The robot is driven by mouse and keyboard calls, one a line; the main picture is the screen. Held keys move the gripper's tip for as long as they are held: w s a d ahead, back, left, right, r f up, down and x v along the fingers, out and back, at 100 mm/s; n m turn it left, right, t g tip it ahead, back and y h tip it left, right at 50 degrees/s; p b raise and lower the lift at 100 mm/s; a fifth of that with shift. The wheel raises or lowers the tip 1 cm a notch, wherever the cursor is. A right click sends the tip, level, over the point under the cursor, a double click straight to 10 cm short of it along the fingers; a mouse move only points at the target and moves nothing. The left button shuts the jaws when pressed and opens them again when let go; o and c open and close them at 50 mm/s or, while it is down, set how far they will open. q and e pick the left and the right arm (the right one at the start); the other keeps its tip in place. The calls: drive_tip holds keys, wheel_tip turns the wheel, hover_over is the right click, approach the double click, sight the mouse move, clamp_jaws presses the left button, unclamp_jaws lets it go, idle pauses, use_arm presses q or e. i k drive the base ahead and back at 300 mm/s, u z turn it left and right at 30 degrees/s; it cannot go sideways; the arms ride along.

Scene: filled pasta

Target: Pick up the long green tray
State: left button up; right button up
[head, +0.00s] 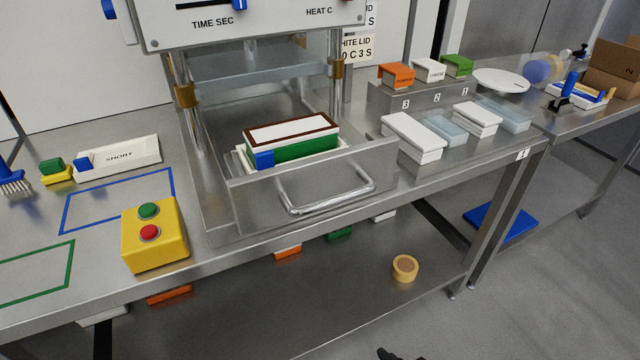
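A long green tray (308,151) with a brown rim and a white top sits in the open metal drawer of the press. It rests in a white holder (246,161) with a blue block (263,159) at its left front end. The tray lies lengthwise across the drawer, and the drawer's front wall hides the lower part of the holder. Neither gripper can be made out. A small dark shape shows at the bottom edge, too cut off to identify.
The drawer (250,205) has a bar handle (325,195) in front. The press (250,25) hangs above and behind it. A yellow button box (155,250) stands to the left, near a blue outline (70,212). White and clear lidded containers (413,136) stand right.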

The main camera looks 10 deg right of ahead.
sight(296, 138)
drive_tip(key=u, duration=2.4)
drive_tip(key=k, duration=0.6)
drive_tip(key=z, duration=1.45)
